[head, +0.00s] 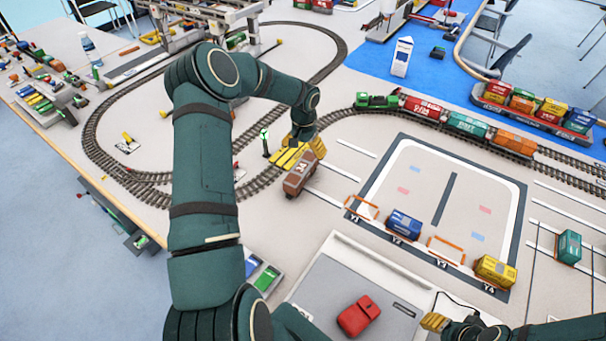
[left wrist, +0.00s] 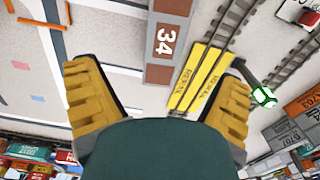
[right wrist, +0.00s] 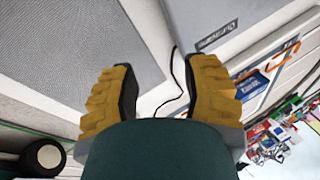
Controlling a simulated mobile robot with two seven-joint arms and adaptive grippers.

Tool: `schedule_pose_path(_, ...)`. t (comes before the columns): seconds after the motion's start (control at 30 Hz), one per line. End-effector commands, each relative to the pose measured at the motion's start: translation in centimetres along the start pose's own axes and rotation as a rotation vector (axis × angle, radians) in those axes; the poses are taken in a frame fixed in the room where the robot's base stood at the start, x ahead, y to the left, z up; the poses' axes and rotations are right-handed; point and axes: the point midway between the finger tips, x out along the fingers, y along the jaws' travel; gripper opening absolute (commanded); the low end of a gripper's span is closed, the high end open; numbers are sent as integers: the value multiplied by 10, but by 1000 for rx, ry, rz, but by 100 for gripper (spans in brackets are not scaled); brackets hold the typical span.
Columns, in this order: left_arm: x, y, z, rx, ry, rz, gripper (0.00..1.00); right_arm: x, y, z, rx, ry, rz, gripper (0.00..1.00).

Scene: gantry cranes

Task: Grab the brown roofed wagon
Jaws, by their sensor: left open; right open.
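The brown roofed wagon (head: 299,180) stands on the grey surface beside the track, near the middle of the head view. In the left wrist view its brown top (left wrist: 165,38) shows a white panel marked 34, and its near end lies in line with the gap between the fingers. My left gripper (head: 304,147) is open and empty, just behind the wagon in the head view. It also shows open in the left wrist view (left wrist: 160,88). My right gripper (right wrist: 160,88) is open and empty, far from the wagon; one finger shows at the head view's bottom.
Yellow boards (head: 285,158) lie across the track beside the wagon. A green signal post (head: 265,141) stands close left. A train with a green locomotive (head: 377,101) stands behind right. A blue container (head: 404,224) and a red object (head: 358,316) are nearer the front.

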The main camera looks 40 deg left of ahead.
Motion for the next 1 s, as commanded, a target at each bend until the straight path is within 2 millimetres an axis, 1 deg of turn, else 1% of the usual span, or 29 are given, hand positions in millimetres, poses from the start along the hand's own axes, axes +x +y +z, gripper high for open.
schedule_pose_path(0.03,12,0,1,1,-3,2,94,1,0,0,0,0,0,47)
schedule_pose_path(0.13,27,0,0,0,-2,2,94,2,1,0,0,0,0,47)
schedule_pose_path(0.23,37,0,0,0,0,2,94,2,1,0,0,1,1,47)
schedule_pose_path(0.43,48,-2,1,0,0,1,94,2,1,0,0,1,1,47)
schedule_pose_path(0.6,73,-8,4,-1,-1,3,94,2,1,0,0,1,1,47)
schedule_pose_path(0.7,86,-7,4,1,-1,2,94,3,1,0,0,1,1,47)
schedule_pose_path(0.83,93,-8,3,0,1,1,94,3,1,0,0,1,1,47)
schedule_pose_path(1.0,94,-8,3,1,1,0,94,3,1,0,0,1,1,47)
